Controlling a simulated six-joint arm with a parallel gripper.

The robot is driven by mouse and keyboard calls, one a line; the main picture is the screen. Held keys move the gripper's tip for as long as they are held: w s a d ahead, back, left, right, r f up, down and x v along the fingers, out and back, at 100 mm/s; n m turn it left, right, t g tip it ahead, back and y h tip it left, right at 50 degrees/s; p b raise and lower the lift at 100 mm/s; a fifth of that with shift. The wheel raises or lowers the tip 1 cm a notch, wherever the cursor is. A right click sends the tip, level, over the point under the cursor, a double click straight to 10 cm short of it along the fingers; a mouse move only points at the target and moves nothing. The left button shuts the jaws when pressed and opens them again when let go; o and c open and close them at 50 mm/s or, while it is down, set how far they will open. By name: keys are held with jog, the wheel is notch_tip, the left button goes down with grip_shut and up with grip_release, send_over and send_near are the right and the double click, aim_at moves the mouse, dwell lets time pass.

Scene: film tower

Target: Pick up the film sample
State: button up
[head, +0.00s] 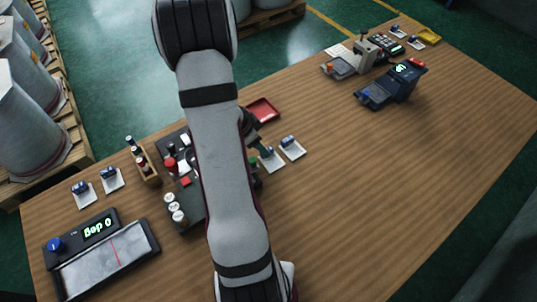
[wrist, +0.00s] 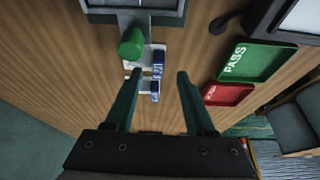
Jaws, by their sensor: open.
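Small blue pieces, likely film samples, sit on white pads in several places. In the wrist view, one blue piece with a white label (wrist: 158,66) lies ahead between my fingertips, and another (wrist: 155,91) lies nearer, between the fingers. My gripper (wrist: 157,78) is open, with a finger on each side of them and no visible contact. In the head view, the pair shows as a left piece (head: 268,151) and a right piece (head: 289,141), just right of my arm. My arm hides most of the gripper there. The label text is too blurred to read surely.
A green PASS tray (wrist: 258,60) and a red tray (wrist: 228,94) lie right of my gripper in the wrist view. A green knob (wrist: 132,42) stands close ahead. More padded pieces (head: 83,188) lie at the table's left. The table's right half is largely clear.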

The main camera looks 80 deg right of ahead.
aim_at(272, 159)
jog(key=x, duration=0.3)
jog(key=shift+s+a+f, duration=0.1)
jog(key=shift+s+f, duration=0.05)
grip_shut()
dwell(0.3)
